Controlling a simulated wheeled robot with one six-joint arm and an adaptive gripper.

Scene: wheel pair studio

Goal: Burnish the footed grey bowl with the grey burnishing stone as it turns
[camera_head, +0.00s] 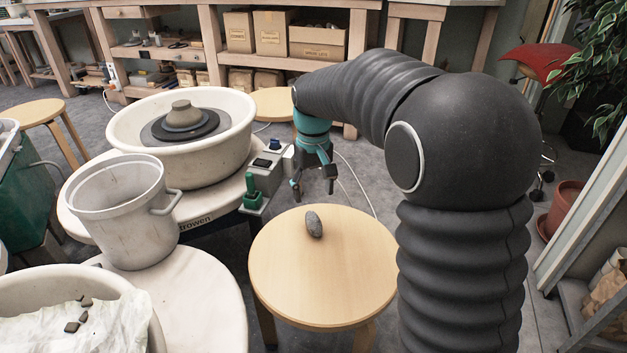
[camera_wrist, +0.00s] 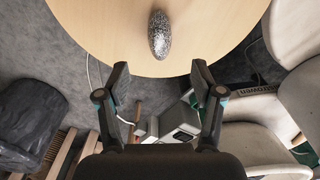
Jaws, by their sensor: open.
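The grey burnishing stone (camera_head: 314,224) lies on a round wooden stool (camera_head: 350,285). It also shows in the wrist view (camera_wrist: 159,36), speckled and oblong, beyond my fingertips. My gripper (camera_head: 313,190) is open and empty, above and behind the stool's far edge in the head view. In the wrist view its two fingers (camera_wrist: 158,72) are spread apart with the stone ahead of the gap, untouched. The footed grey bowl (camera_head: 183,114) sits foot up on the dark wheel head (camera_head: 158,134) inside the white splash pan (camera_head: 235,140). I cannot tell whether the wheel turns.
A grey bucket (camera_head: 118,215) stands in front of the pan. The stool top is otherwise clear. Shelves with boxes (camera_head: 317,40) stand at the back.

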